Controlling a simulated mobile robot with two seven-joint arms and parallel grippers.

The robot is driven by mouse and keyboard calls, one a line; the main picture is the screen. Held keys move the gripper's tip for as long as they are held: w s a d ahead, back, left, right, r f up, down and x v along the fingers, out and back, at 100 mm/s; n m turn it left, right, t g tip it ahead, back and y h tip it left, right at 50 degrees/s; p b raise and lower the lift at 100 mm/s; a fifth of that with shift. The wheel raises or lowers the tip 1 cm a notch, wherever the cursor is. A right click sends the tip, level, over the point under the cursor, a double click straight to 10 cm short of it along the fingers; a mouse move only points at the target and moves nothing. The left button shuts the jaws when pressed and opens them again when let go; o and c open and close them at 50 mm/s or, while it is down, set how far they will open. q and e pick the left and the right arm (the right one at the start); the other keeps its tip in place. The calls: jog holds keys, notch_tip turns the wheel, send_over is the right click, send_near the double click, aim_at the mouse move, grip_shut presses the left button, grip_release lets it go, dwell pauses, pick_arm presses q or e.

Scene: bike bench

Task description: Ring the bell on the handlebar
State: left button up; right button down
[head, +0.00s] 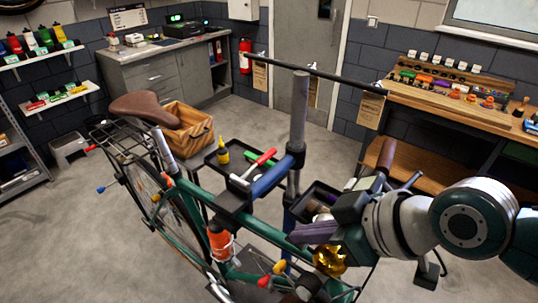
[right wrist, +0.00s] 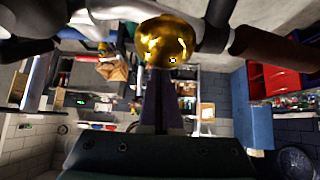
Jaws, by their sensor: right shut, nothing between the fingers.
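The brass bell (head: 329,260) shows near the bottom of the head view, on the handlebar of the green bicycle (head: 262,229). In the right wrist view the shiny bell (right wrist: 165,42) is at the top centre, straight beyond the fingertips. My right gripper (head: 296,234) has purple fingers, shut and empty, beside and just above the bell in the head view. In the right wrist view the closed fingers (right wrist: 155,78) end at the bell's lower edge; I cannot tell whether they touch it. My left gripper is not in view.
The bicycle hangs on a repair stand with a grey post (head: 299,105). A tool tray (head: 240,158) and a second tray (head: 318,200) flank the post. A wooden workbench (head: 455,108) stands at the right. The floor at the left is mostly clear.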

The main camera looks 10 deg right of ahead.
jog(key=shift+w+g, duration=0.1)
jog(key=shift+g, duration=0.2)
jog(key=shift+w+a+h+p, duration=0.1)
jog(key=shift+a+h+p, duration=0.05)
jog(key=shift+h+p, duration=0.25)
jog(key=shift+f, duration=0.2)
jog(key=shift+w+a+f, duration=0.1)
jog(key=shift+w+f, duration=0.05)
jog(key=shift+w+a+f+b, duration=0.15)
jog(key=shift+f+b, duration=0.15)
jog(key=shift+b, duration=0.15)
jog(key=shift+f, duration=0.1)
dwell(0.9)
